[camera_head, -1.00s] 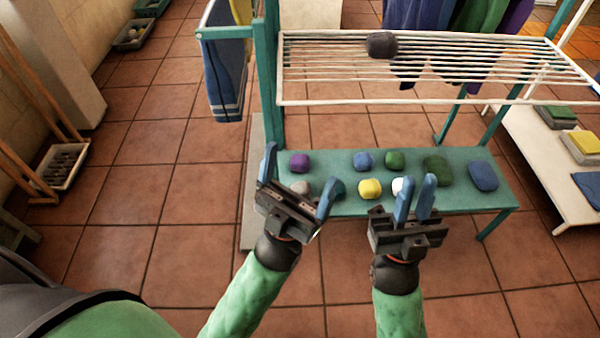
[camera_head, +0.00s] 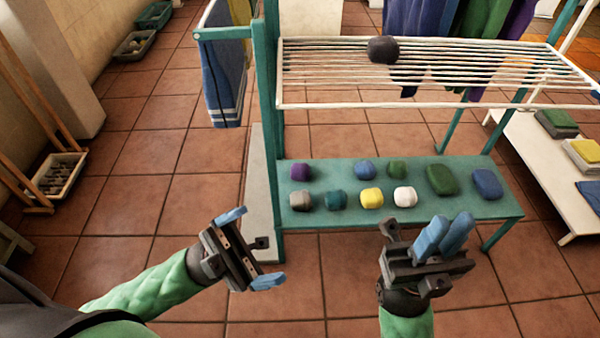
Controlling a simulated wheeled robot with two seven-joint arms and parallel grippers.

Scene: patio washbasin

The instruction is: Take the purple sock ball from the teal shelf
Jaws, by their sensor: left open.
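The purple sock ball (camera_head: 301,172) sits at the back left of the teal shelf (camera_head: 330,232), under the white wire rack. My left gripper (camera_head: 250,249) is open and empty, to the left of the shelf's front left corner in the picture, apart from the ball. My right gripper (camera_head: 445,236) is in front of the shelf's front edge, toward the right. Its two blue fingers are close side by side with nothing seen between them; whether they are shut is unclear.
Near the purple ball are grey (camera_head: 300,201), teal (camera_head: 336,200) and blue (camera_head: 365,169) balls; others lie further right. The white rack (camera_head: 420,70) with a dark ball (camera_head: 382,49) hangs above. A teal post (camera_head: 271,130) stands at the shelf's left.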

